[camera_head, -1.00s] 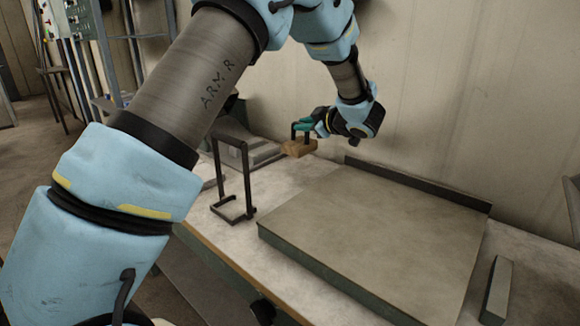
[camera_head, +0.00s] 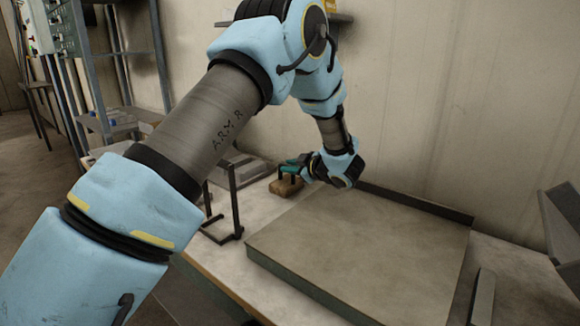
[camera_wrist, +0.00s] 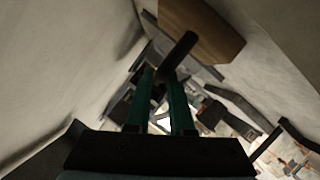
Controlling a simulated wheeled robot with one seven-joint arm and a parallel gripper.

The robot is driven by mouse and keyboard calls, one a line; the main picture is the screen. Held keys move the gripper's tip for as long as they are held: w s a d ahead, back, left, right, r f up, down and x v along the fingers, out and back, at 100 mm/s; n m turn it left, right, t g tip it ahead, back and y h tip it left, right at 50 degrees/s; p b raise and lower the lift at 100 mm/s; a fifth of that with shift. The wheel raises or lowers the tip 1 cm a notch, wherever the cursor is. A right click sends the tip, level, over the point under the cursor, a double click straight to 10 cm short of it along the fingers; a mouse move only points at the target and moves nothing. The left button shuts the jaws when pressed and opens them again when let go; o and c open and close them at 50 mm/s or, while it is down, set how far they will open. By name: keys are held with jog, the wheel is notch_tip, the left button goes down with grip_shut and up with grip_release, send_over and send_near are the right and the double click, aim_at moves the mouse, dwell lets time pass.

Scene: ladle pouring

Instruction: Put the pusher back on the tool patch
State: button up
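The pusher is a brown wooden block (camera_head: 287,187) with a dark handle. In the head view it is beyond the far left corner of the grey slab, low over the worktop or on it; contact cannot be told. My gripper (camera_head: 292,168) is at its handle, with the teal fingers close together. In the wrist view the fingers (camera_wrist: 162,88) are on the dark handle bar (camera_wrist: 178,55), and the wooden block (camera_wrist: 205,32) shows beyond. My gripper appears shut on the handle. I cannot make out a marked tool patch.
A raised grey slab (camera_head: 360,250) with a dark back rail (camera_head: 415,203) fills much of the worktop. A black wire stand (camera_head: 235,200) is at its left. A grey bar (camera_head: 482,298) lies at right. The wall rises close behind.

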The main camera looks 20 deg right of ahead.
jog(key=o, duration=0.4)
jog(key=shift+r, duration=0.15)
jog(key=b+v, duration=0.2)
jog(key=v, duration=1)
jog(key=shift+r, duration=0.1)
